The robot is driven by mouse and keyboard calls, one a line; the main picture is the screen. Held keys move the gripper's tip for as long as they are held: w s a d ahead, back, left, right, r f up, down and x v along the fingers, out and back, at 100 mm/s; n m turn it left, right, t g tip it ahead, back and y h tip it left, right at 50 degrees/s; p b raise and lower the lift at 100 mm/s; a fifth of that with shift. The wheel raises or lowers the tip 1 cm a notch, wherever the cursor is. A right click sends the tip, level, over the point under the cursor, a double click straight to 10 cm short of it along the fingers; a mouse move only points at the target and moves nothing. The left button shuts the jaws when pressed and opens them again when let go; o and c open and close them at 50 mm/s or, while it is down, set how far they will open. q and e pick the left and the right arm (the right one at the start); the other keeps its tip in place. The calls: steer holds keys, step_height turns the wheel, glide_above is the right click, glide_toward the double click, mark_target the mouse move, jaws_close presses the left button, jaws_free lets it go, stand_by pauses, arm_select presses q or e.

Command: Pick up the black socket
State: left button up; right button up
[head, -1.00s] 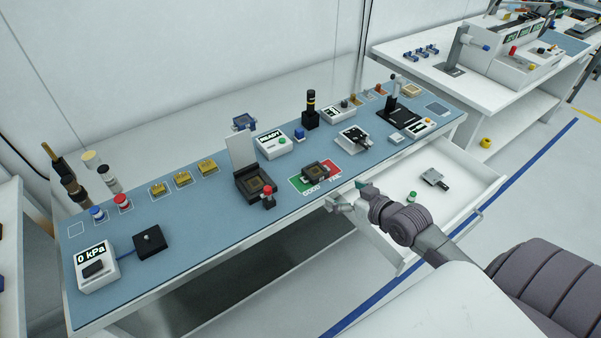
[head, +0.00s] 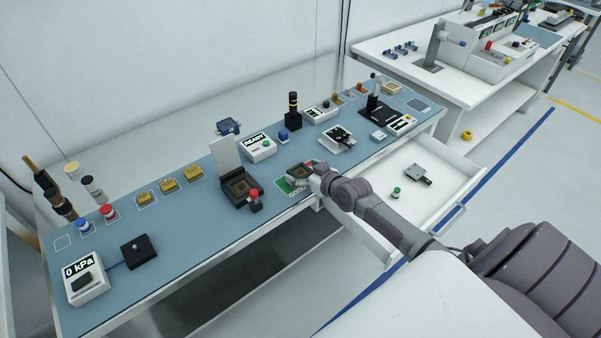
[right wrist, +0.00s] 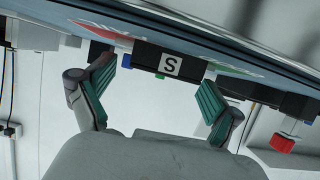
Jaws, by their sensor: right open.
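The black socket (head: 297,171) sits on the green and red GOOD/FAIL mat (head: 284,187) near the bench's front edge. In the head view my right gripper (head: 313,172) is at its right side and hides part of it and much of the mat. In the right wrist view the black socket (right wrist: 147,57) shows its side with a white "S" label, between and beyond the fingertips. The right gripper (right wrist: 159,79) is open with nothing between its fingers; the socket looks still apart from them. My left gripper is not in view.
An open-lidded black test fixture (head: 240,202) and a red-topped black post (head: 255,204) stand left of the mat. A white READY box (head: 258,148) is behind. An open white drawer (head: 450,175) holds a small device and a green-topped item, under my right arm.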

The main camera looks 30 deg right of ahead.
steer(key=shift+x, duration=0.85)
steer(key=shift+s, duration=0.15)
steer(key=shift+c, duration=0.6)
steer(key=c, duration=1.1)
steer(key=shift+r, duration=0.1)
steer(key=shift+c, duration=0.5)
